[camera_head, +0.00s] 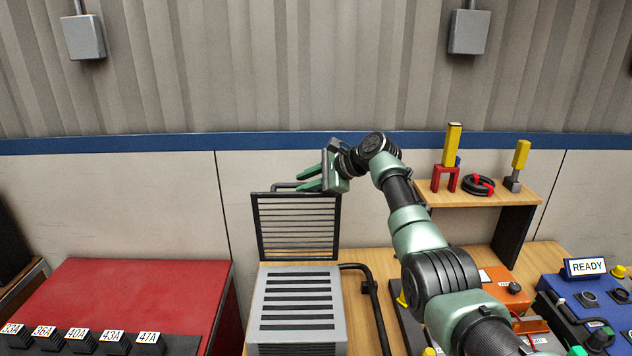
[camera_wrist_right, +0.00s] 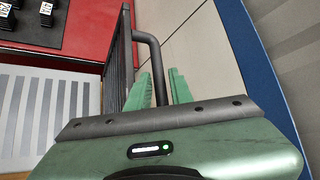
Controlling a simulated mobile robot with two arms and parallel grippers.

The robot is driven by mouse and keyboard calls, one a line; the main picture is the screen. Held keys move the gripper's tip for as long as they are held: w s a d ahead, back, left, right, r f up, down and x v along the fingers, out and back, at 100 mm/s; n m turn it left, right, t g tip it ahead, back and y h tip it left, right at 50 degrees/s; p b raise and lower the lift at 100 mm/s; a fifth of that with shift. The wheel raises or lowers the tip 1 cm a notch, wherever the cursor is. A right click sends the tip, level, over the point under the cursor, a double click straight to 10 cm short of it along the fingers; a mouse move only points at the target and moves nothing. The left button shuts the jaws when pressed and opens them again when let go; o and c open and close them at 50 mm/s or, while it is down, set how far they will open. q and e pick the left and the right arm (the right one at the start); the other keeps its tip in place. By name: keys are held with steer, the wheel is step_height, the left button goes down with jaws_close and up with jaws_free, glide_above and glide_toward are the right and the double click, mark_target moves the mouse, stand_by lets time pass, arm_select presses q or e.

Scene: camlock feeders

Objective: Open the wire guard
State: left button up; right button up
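The wire guard (camera_head: 334,228), a dark frame with horizontal bars, stands upright behind the grey slatted box (camera_head: 337,305). A dark bent handle (camera_head: 284,186) sticks out from its upper edge. My right gripper (camera_head: 300,183) is at this handle, above the guard. The guard (camera_wrist_right: 122,50) shows there edge-on, left of the fingers. My left gripper is out of view.
A red cabinet (camera_head: 140,285) with labelled black blocks stands at left. A wooden shelf (camera_head: 480,200) with yellow and red parts is at right, near my arm. A blue READY console (camera_head: 590,300) is at far right. A black pipe (camera_head: 375,300) runs beside the grey box.

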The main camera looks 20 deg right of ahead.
steer(key=b+v, duration=0.1)
steer(key=v, duration=0.3)
steer(key=shift+s+d+r, duration=0.1)
stand_by(0.3)
